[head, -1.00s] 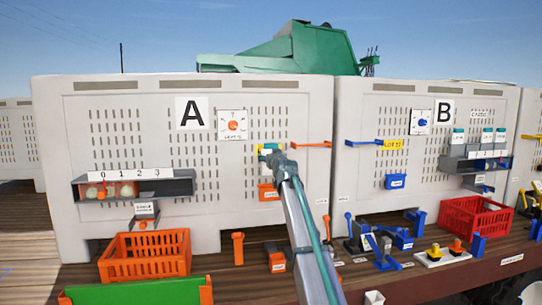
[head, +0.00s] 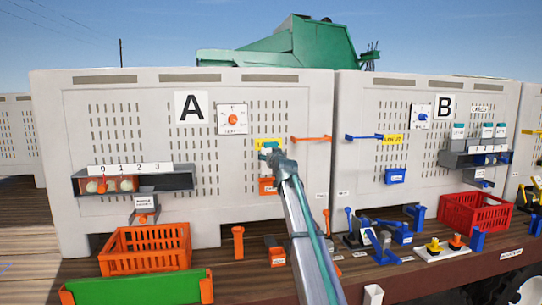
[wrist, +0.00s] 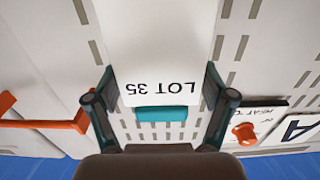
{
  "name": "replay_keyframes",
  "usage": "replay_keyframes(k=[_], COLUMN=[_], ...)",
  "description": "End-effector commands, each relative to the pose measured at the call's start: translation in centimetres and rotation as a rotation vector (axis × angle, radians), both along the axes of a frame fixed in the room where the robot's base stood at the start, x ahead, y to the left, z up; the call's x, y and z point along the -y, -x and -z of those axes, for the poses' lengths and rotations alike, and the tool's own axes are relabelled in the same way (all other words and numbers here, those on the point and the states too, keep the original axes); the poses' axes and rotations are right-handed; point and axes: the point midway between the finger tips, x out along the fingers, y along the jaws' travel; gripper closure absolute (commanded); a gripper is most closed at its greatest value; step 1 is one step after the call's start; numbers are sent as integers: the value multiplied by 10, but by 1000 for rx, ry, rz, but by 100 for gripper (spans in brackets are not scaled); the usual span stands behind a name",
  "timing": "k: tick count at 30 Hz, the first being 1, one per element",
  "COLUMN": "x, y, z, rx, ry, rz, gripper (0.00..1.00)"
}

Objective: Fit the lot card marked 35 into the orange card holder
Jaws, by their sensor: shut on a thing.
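The lot card marked 35 (wrist: 160,72) is white with a teal grip (wrist: 160,114). It fills the middle of the wrist view, its text upside down there. My gripper (wrist: 160,100) is shut on the card, with a finger at either side. In the head view my gripper (head: 270,154) is in front of panel A, just below a yellow label it partly covers. The orange card holder (head: 267,187) is on the panel just below my gripper. The holder is not visible in the wrist view, and any contact between card and holder cannot be told.
An orange lever (head: 311,139) sticks out right of my gripper, and a dial (head: 232,119) is up left. A blue holder (head: 395,176) and a rack of cards (head: 487,148) are on panel B. Orange (head: 145,248) and red (head: 475,212) crates stand below.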

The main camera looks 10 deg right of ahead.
Motion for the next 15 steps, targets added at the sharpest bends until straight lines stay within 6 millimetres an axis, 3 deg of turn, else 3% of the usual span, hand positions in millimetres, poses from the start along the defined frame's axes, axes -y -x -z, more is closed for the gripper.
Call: replay_keyframes(k=[15], x=[0], y=[0], z=[23], rx=[0], ry=[0], rz=[0], gripper=[53])
